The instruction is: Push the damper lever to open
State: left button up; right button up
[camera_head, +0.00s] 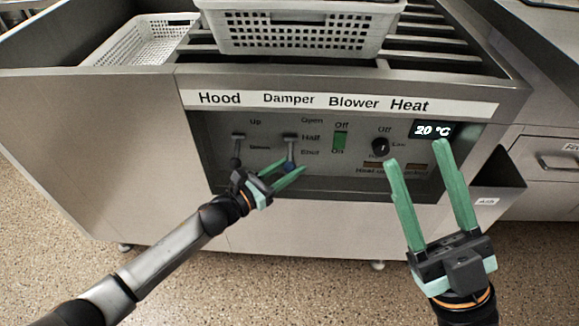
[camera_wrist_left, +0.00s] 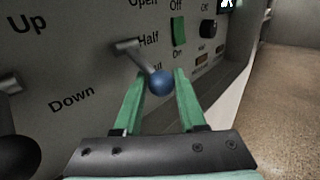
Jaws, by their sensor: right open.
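The damper lever (camera_wrist_left: 141,60) is a grey metal rod with a blue ball knob (camera_wrist_left: 161,82). Its pivot is beside the "Half" label, and the rod slants down so that the knob is in front of the lowest label. In the head view the damper lever (camera_head: 290,145) is under the "Damper" heading, its knob mostly behind my fingers. My left gripper (camera_head: 281,175) is open at the lever. In the left wrist view its fingers (camera_wrist_left: 160,80) flank the knob; contact cannot be told. My right gripper (camera_head: 418,168) is open and empty, in front of the panel's right part.
The hood lever (camera_head: 238,145), with a dark knob, is just left of the damper lever. A green blower switch (camera_head: 340,141), a black heat knob (camera_head: 381,147) and a temperature display (camera_head: 434,130) are to the right. White perforated baskets (camera_head: 300,38) stand on top of the machine.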

pick_arm(q)
grip_shut()
jog(key=shift+d, duration=0.1)
jog(key=shift+r, duration=0.15)
dwell(0.7)
